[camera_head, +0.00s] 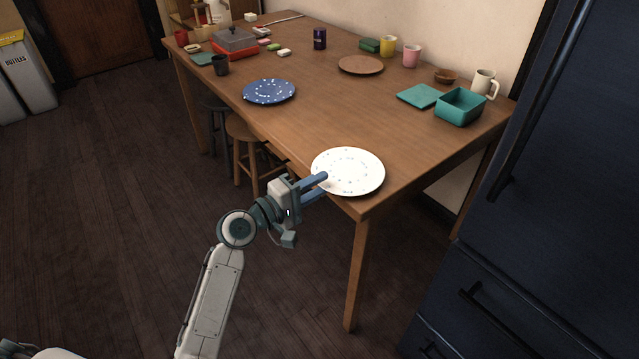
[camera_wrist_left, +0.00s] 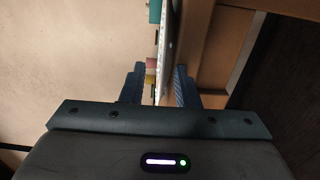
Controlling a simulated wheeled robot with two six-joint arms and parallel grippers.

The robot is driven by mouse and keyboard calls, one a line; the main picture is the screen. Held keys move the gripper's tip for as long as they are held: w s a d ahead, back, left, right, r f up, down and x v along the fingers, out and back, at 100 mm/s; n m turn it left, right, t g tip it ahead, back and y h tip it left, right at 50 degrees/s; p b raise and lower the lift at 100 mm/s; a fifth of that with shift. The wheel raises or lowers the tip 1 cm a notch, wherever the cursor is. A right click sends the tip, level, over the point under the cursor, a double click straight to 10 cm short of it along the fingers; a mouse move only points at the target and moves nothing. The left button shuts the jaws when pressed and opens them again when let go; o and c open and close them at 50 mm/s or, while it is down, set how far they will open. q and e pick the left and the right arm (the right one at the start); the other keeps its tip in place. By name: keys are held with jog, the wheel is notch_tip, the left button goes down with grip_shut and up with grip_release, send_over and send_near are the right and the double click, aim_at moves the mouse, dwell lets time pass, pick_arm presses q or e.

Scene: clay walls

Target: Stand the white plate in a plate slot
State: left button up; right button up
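The white plate (camera_head: 348,171) with small blue specks lies flat at the near right corner of the table, its rim close to the front edge. My left gripper (camera_head: 322,185) is at the plate's left rim, its two blue fingers apart. In the left wrist view the plate (camera_wrist_left: 168,45) shows edge-on as a thin strip running between the open fingers (camera_wrist_left: 158,88), nearer the right one. I cannot tell whether either finger touches it. No plate slot can be made out clearly. My right gripper is not in view.
The wooden table (camera_head: 290,125) also bears a blue plate (camera_head: 269,91), a brown round plate (camera_head: 360,65), a teal box (camera_head: 460,107) and several cups. A dark fridge (camera_head: 570,200) rises at the right. Stools stand under the front edge.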

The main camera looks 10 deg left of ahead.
pick_arm(q)
jog(key=shift+c, duration=0.6)
grip_shut()
notch_tip(320, 180, up, 3)
jog(key=shift+f+p, duration=0.2)
jog(key=shift+p, duration=1.05)
jog(key=shift+s+a, duration=0.1)
